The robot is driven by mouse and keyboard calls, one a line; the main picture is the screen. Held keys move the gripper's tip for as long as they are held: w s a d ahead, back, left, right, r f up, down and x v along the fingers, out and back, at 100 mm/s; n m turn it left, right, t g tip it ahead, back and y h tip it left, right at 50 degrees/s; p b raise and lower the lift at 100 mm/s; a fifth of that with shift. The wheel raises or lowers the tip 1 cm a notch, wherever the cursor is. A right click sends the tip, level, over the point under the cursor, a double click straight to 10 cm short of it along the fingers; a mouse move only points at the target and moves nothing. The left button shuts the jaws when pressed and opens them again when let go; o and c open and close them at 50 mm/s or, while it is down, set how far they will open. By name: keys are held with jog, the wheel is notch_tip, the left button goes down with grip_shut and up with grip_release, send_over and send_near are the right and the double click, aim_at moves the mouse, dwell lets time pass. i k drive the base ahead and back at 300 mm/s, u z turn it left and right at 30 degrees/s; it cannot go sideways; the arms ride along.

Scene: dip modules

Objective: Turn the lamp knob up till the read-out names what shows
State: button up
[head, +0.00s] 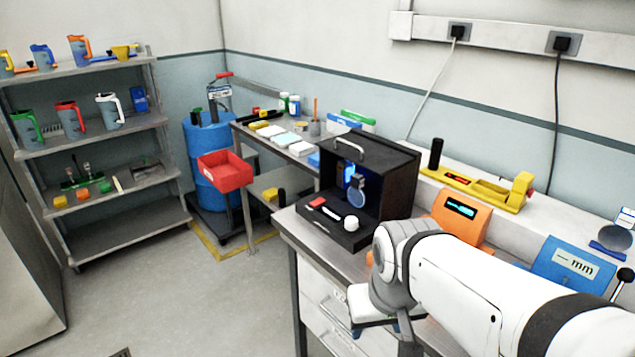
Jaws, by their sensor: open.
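A black lamp box (388,170) with a carrying handle stands open-fronted on the bench. A blue light glows inside it, and a round glass disc (357,193) stands before the light. On its front ledge are a white round knob (351,222), a red button (318,202) and a white lever or strip. An orange read-out unit (462,215) right of the box has a dark screen with small cyan characters, too small to read. My gripper (384,328) is open and empty, pointing down at the bench's front edge, right of and nearer than the knob; my wrist partly hides it.
A yellow instrument (475,190) lies on the ledge behind. Floor between is clear.

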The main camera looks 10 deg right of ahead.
aim_at(351, 222)
jog(key=z, duration=1.75)
jog(key=k, duration=0.9)
jog(key=u, duration=1.5)
jog(key=i, duration=1)
jog(key=u, duration=0.05)
